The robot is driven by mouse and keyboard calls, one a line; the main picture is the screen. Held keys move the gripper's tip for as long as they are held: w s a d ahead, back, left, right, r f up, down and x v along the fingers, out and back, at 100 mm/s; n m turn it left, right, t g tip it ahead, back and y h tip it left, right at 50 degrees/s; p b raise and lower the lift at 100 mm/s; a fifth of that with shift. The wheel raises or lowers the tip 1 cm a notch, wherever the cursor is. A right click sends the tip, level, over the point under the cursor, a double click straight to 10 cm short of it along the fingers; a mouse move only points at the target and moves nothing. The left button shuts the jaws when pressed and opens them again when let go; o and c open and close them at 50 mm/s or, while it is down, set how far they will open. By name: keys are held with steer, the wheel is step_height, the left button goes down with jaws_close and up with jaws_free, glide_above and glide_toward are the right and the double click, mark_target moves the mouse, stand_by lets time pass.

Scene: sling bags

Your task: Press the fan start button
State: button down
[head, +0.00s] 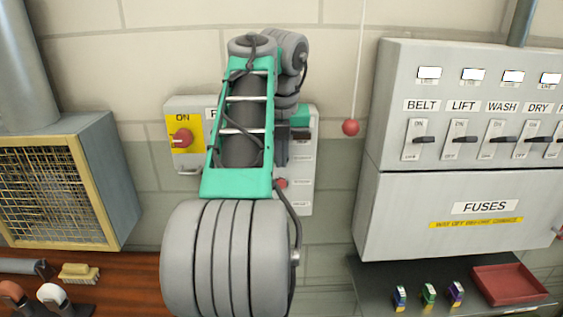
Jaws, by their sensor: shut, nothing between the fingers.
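The grey control panel (304,190) hangs on the wall behind my arm, which covers its middle. Its left part has a yellow plate marked ON with a red rotary switch (182,138). A label beginning with "F" is cut off by my arm. Small label strips run down the panel's right side, too small to read. A red button (282,183) shows low on the panel beside my arm. No start button can be made out; it may be hidden. My gripper (281,158) is mostly hidden behind my arm, shut and empty, in front of the panel's right part. Contact cannot be told.
A cord with a red ball (351,127) hangs right of the panel. Further right is a grey switch cabinet (455,165) with labelled switches and FUSES. A caged box (62,185) stands left. A wooden bench holds a brush (80,272); a shelf holds a red tray (508,283).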

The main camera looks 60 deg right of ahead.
steer(key=shift+d+r, duration=0.1)
steer(key=shift+d, duration=0.05)
steer(key=shift+w+d, duration=0.1)
steer(key=shift+w+d+r+p, duration=0.1)
steer(key=shift+d+r+p, duration=0.1)
steer(key=shift+d+p, duration=0.3)
steer(key=s+a+r+p, duration=0.3)
steer(key=a+r+p, duration=0.2)
steer(key=r, duration=0.4)
steer(key=shift+a+r, duration=0.35)
steer(key=shift+a, duration=0.2)
